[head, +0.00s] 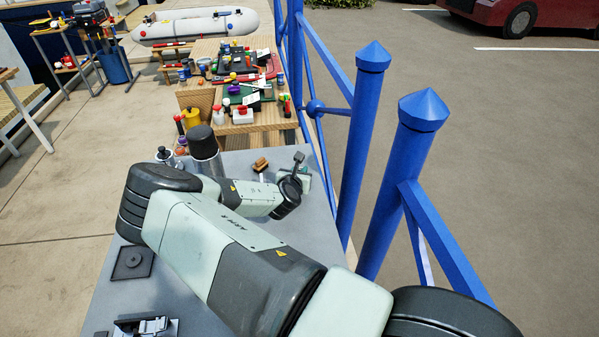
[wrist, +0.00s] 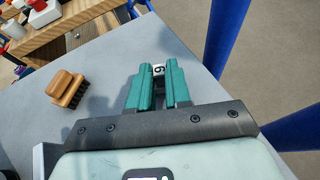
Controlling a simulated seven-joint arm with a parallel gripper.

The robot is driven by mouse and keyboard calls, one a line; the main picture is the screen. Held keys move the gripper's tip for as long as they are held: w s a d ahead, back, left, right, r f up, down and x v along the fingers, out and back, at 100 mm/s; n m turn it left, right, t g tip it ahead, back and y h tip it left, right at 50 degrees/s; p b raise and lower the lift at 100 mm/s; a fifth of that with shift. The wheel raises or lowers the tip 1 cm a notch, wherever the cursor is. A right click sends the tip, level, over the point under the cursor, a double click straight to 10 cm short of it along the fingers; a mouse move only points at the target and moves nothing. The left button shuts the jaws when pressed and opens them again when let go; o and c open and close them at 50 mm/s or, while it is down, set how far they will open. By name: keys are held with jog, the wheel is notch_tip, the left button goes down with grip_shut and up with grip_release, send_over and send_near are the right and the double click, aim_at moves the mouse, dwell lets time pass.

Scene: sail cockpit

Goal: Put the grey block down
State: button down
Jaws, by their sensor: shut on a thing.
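My gripper (wrist: 159,82) is shut on a small block (wrist: 158,68) at its teal fingertips in the wrist view. Only a pale face with a dark digit, a 6 or a 9, shows between the fingers. The fingers hide the rest of the block, so its grey colour is hard to confirm. The gripper is over the grey table top (wrist: 105,62), near its right edge. I cannot tell whether the block touches the table. In the head view my arm covers much of the table and the block cannot be made out clearly.
A wooden brush (wrist: 66,88) lies left of the gripper; it also shows in the head view (head: 260,164). A dark canister (head: 203,145) stands farther left. Blue railing posts (head: 357,150) rise along the table's right side. A dark square plate (head: 132,262) lies at the near left.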

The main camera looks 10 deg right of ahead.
jog(key=c, duration=1.1)
grip_release()
jog(key=shift+o, duration=0.2)
